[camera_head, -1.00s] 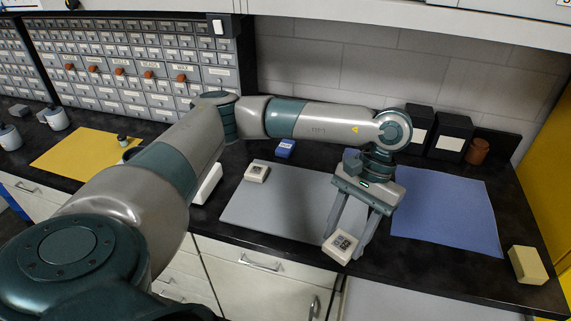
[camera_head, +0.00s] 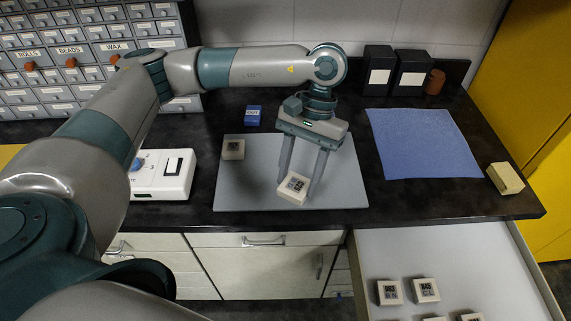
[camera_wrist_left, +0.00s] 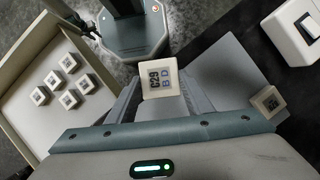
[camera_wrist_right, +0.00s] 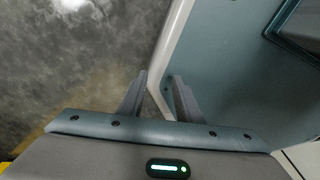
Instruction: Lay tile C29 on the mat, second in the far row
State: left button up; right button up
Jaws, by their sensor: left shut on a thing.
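My left gripper (camera_head: 302,183) is shut on a cream tile (camera_head: 293,188) with dark marks on its face. In the left wrist view the held tile (camera_wrist_left: 160,80) reads C29, with B D beside it. In the head view it appears over the front half of the grey mat (camera_head: 240,190), tilted; its height is hard to tell. Another cream tile (camera_head: 233,149) lies at the mat's far left corner. My right gripper (camera_wrist_right: 160,88) shows only in its own wrist view, with its fingers apart and nothing between them.
An open drawer (camera_head: 400,245) at front right holds several tiles. A blue sheet (camera_head: 422,145) lies right of the mat, with a yellowish block (camera_head: 505,178) beyond it. A small blue box (camera_head: 253,115) stands behind the mat; a white device (camera_head: 160,175) stands left.

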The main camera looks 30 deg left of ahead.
jog(key=shift+w+d, duration=0.1)
jog(key=shift+d, duration=0.25)
pick_arm(q)
jog(key=shift+w+d, duration=0.1)
jog(key=shift+w, duration=0.05)
